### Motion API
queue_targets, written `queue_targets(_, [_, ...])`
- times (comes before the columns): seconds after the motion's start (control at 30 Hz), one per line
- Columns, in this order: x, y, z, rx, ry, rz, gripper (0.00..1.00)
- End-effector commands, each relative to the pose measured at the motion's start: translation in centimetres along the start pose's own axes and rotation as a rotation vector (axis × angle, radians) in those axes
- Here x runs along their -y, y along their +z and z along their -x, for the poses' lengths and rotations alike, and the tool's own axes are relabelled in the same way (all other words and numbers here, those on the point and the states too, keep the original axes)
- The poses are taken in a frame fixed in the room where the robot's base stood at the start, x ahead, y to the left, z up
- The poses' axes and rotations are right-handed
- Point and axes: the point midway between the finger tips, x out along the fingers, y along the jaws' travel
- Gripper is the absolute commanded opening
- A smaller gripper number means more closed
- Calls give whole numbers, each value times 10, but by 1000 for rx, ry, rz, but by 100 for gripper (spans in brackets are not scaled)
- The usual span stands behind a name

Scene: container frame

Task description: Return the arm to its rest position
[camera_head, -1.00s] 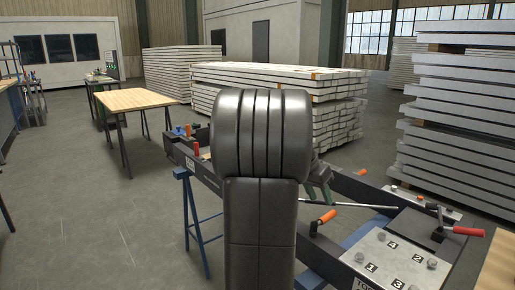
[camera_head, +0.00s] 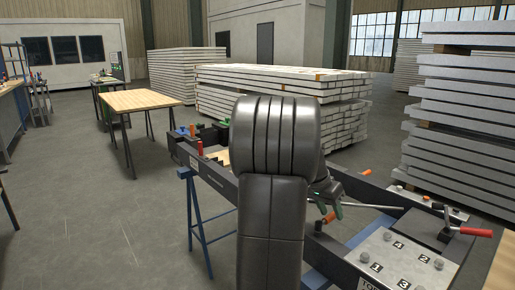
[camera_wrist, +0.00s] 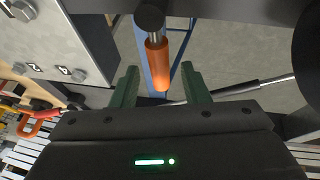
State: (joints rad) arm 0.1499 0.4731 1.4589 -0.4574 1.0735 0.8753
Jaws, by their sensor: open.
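My arm stands up in the middle of the head view, its dark grey links covering part of the bench frame behind it. My gripper (camera_head: 328,208) shows just right of the arm, above the container frame (camera_head: 345,262). In the wrist view my gripper (camera_wrist: 160,88) has two green fingers spread apart with nothing held between them. An orange handle (camera_wrist: 156,62) lies beyond and between the fingertips in that view; I cannot tell how far below it is.
A plate with numbered bolts (camera_head: 398,258) and a red-handled lever (camera_head: 470,232) are at the right of the frame. A wooden table (camera_head: 138,101) stands left. Stacked white beams (camera_head: 285,80) stand behind, and stacked panels (camera_head: 465,120) at right. Grey floor is open at left.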

Motion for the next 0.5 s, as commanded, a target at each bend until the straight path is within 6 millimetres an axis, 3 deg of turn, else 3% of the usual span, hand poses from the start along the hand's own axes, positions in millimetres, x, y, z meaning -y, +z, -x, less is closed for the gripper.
queue_targets(0.5, [0,-1,95,-3,-2,-2,41])
